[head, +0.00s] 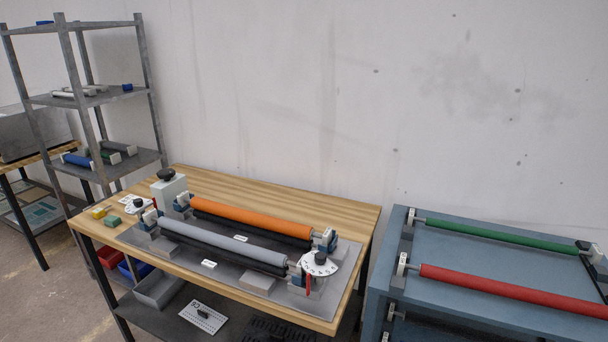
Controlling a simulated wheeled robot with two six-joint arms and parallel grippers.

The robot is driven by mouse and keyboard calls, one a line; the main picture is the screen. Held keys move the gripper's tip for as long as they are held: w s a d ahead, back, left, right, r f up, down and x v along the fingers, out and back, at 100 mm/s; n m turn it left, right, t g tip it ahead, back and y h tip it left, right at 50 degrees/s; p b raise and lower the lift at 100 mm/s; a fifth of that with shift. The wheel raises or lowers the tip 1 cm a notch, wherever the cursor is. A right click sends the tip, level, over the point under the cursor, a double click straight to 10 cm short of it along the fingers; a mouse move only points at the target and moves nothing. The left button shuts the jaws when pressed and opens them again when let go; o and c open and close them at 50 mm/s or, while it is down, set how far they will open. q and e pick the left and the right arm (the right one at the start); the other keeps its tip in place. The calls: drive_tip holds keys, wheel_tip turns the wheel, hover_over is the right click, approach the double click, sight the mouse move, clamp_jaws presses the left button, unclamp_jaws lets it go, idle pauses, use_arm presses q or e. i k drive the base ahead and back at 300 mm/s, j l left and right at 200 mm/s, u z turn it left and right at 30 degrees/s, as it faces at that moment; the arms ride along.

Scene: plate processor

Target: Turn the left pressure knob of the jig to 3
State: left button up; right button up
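The jig sits on a grey plate (335,283) on the wooden table. It carries an orange roller (250,217) at the back and a grey roller (220,240) in front, with dark rollers beside them. The left pressure knob (137,204) is small and dark, on a white dial at the jig's left end; its setting is too small to read. The right pressure knob (320,258) is dark, on a white numbered dial at the right end. Neither of my grippers is in view.
A grey box with a black knob (168,188) stands behind the left dial. Yellow (99,212) and green (113,221) blocks lie at the table's left edge. A metal shelf (108,100) stands at left, a blue machine (440,265) with green and red rollers at right. Bins are below.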

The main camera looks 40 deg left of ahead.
sight(139, 204)
drive_tip(key=u, duration=2.25)
drive_tip(key=i+j+z, duration=0.1)
drive_tip(key=i+z, duration=0.2)
drive_tip(key=i, duration=0.5)
